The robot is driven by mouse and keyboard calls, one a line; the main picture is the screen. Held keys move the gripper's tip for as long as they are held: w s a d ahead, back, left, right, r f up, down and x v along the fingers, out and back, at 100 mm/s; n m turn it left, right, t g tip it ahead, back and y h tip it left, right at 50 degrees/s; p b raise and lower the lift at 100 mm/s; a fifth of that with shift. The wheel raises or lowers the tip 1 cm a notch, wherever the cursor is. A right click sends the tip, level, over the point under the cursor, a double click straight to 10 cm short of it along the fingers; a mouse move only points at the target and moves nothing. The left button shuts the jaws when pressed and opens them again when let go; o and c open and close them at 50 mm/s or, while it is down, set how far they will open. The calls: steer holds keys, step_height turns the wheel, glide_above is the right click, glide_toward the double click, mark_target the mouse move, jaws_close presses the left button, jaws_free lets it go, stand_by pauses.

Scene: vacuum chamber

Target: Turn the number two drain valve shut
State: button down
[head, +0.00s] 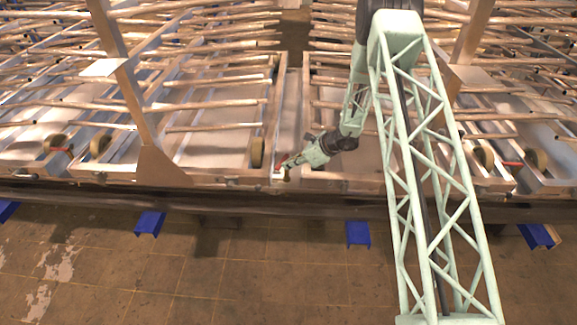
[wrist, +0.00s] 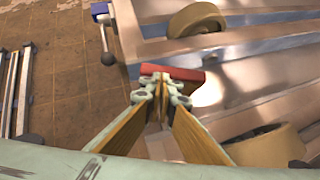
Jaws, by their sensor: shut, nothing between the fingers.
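A red bar-like handle (wrist: 185,73) lies just beyond my gripper's fingertips in the wrist view. Whether the fingertips touch it I cannot tell. My gripper (wrist: 160,88) is shut and empty, with its fingers meeting at the tips. In the head view my gripper (head: 281,174) is low at the front edge of the racks, near the middle gap. Similar red handles show at the left (head: 62,151) and at the right (head: 511,164). No number is readable on any of them, so I cannot tell which is number two.
Tan wheels (wrist: 197,19) sit on the metal frames. Pipe racks fill the back. The tiled floor (head: 280,280) in front is mostly clear, with blue brackets (head: 149,223) along the edge.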

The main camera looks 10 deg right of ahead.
mark_target(279, 165)
steer(key=shift+w+a+b, duration=0.1)
steer(key=shift+a+b, duration=0.4)
steer(key=shift+b, duration=0.15)
steer(key=a+b, duration=0.1)
steer(key=w+a+b, duration=0.1)
steer(key=b, duration=0.1)
steer(key=shift+w+a+f, duration=0.15)
steer(key=shift+w+a, duration=0.05)
steer(key=shift+a, duration=0.15)
steer(key=shift+w+a+b, duration=0.4)
steer(key=shift+a+b, duration=0.05)
steer(key=shift+b, duration=0.15)
steer(key=shift+w+a+b, duration=0.55)
steer(key=shift+w+a, duration=0.05)
steer(key=shift+w, duration=0.35)
steer(key=shift+s, duration=0.1)
